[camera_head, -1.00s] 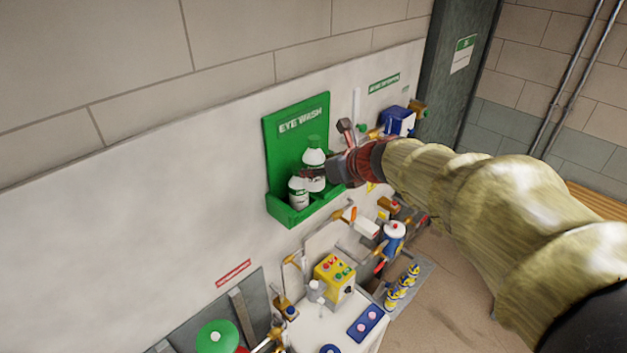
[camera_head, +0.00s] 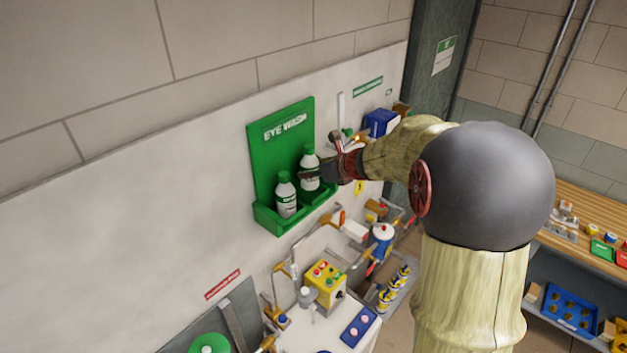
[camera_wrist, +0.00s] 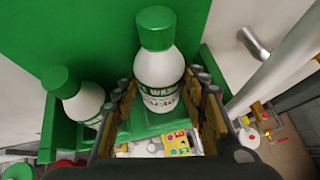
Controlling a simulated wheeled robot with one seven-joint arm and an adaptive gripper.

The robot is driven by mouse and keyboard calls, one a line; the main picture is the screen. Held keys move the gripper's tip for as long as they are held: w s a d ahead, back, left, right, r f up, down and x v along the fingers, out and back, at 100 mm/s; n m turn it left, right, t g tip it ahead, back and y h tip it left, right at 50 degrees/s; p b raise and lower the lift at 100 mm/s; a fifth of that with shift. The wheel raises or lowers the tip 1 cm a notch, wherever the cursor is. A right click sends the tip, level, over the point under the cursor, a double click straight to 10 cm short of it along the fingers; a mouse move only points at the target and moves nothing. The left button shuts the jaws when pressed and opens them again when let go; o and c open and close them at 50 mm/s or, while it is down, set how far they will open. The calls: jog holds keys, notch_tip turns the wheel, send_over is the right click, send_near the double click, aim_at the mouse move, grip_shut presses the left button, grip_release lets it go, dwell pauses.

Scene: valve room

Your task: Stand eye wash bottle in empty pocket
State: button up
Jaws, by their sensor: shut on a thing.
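The white eye wash bottle with green cap (camera_head: 309,168) is held upright in my gripper (camera_head: 322,175), over the right part of the green eye wash holder (camera_head: 263,150). In the wrist view the held bottle (camera_wrist: 158,70) stands between my two fingers (camera_wrist: 163,103), with its lower part partly hidden. A second, similar bottle (camera_head: 286,197) stands in the left part of the holder; it also shows at left in the wrist view (camera_wrist: 84,100). I cannot tell whether the held bottle's base touches the holder's floor.
A pale pipe (camera_wrist: 275,65) runs up the wall right of the holder. A yellow button box (camera_head: 325,283) and several valves and fittings crowd the bench below. A blue box (camera_head: 380,122) is on the wall to the right. The wall left of the holder is clear.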

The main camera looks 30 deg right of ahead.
aim_at(317, 179)
jog(key=shift+w+d+f, duration=0.1)
jog(key=shift+d+f, duration=0.1)
jog(key=shift+f, duration=0.1)
notch_tip(317, 179, down, 3)
jog(key=shift+w+d, duration=0.1)
jog(key=shift+w, duration=0.05)
jog(key=shift+f, duration=0.1)
jog(key=shift+f, duration=0.2)
jog(key=o, duration=1.4)
jog(key=shift+r, duration=0.15)
